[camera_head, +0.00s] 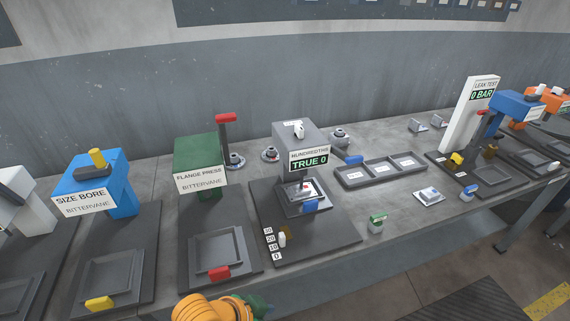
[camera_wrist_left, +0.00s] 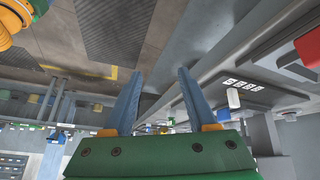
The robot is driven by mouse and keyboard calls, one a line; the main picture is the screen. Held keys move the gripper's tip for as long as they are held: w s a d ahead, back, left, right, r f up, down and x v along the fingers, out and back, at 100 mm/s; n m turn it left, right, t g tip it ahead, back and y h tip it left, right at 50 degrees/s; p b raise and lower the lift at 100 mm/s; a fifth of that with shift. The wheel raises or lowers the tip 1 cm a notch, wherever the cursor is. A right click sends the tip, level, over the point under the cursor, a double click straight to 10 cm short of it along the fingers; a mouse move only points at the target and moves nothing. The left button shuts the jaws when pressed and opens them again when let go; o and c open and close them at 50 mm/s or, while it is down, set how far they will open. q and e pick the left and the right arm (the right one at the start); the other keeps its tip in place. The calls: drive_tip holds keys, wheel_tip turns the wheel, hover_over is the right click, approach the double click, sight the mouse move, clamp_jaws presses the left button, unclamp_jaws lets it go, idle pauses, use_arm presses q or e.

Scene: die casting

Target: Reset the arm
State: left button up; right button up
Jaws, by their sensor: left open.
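My left gripper (camera_wrist_left: 160,70) shows in the left wrist view with its two blue fingers apart and nothing between them. Its green body fills the bottom of that view. In the head view an orange and green part of my arm (camera_head: 215,308) shows at the bottom edge, in front of the bench; no fingers show there. My right gripper is not seen in either view.
The bench carries a blue size bore (camera_head: 97,184), a green flange press (camera_head: 201,162) with a red-tipped lever and a grey gauge (camera_head: 300,142) reading TRUE 0. A three-part tray (camera_head: 381,170) and a leak test post (camera_head: 470,115) reading 0 BAR stand further right. Open floor lies lower right.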

use_arm(q)
drive_tip(key=s+a+f+n+y, duration=0.2)
drive_tip(key=s+a+n, duration=0.2)
drive_tip(key=a, duration=0.3)
drive_tip(key=s+a+f+n+y, duration=0.2)
drive_tip(key=s+a+n+y, duration=0.15)
drive_tip(key=a, duration=0.25)
wheel_tip(320, 180, down, 16)
drive_tip(key=s+a+g, duration=0.1)
drive_tip(key=s+a, duration=0.1)
drive_tip(key=s, duration=0.1)
drive_tip(key=s+a+f+g, duration=0.1)
drive_tip(key=s+f, duration=1)
drive_tip(key=s, duration=0.1)
drive_tip(key=shift+s+a+f+g, duration=0.2)
drive_tip(key=shift+s+a+g, duration=0.1)
drive_tip(key=shift+a, duration=0.05)
drive_tip(key=shift+m, duration=0.25)
idle(1.2)
